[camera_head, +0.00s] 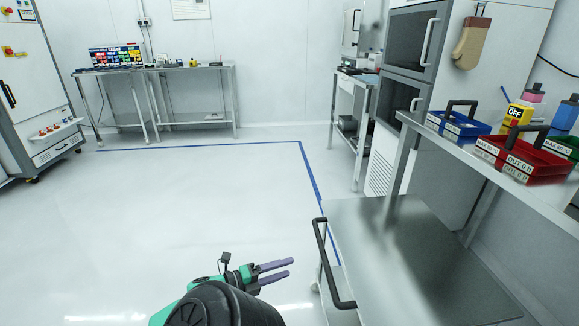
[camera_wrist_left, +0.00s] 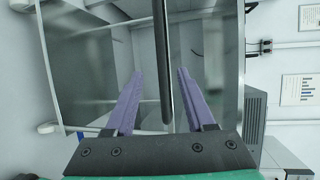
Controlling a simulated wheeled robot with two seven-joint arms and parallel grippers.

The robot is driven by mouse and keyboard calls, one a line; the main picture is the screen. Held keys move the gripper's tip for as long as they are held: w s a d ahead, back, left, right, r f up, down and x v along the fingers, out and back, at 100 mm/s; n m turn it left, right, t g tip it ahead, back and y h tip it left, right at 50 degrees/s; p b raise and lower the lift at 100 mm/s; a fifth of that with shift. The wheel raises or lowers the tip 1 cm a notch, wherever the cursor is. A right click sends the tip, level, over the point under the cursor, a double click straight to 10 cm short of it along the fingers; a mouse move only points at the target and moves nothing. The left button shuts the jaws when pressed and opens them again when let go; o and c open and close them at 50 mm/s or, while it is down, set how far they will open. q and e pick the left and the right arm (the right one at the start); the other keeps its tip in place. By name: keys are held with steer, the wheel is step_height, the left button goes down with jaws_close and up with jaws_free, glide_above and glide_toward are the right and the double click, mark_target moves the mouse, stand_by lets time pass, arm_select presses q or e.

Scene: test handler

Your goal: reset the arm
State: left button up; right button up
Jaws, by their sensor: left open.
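My left gripper (camera_head: 291,268) is low in the middle of the head view, its purple fingers pointing right. It is open and empty, short of the black handle (camera_head: 324,265) of the metal cart. In the left wrist view the two fingers (camera_wrist_left: 160,72) are spread apart. The cart's dark handle bar (camera_wrist_left: 163,60) shows in the gap between them, apparently beyond the tips. My right gripper is in neither view.
The cart's grey top (camera_head: 400,255) lies to the right. A shelf above it holds a blue tray (camera_head: 458,128), a red tray (camera_head: 515,160) and bottles (camera_head: 564,115). Steel tables (camera_head: 195,67) stand at the back wall. The white floor (camera_head: 190,200) at left is clear.

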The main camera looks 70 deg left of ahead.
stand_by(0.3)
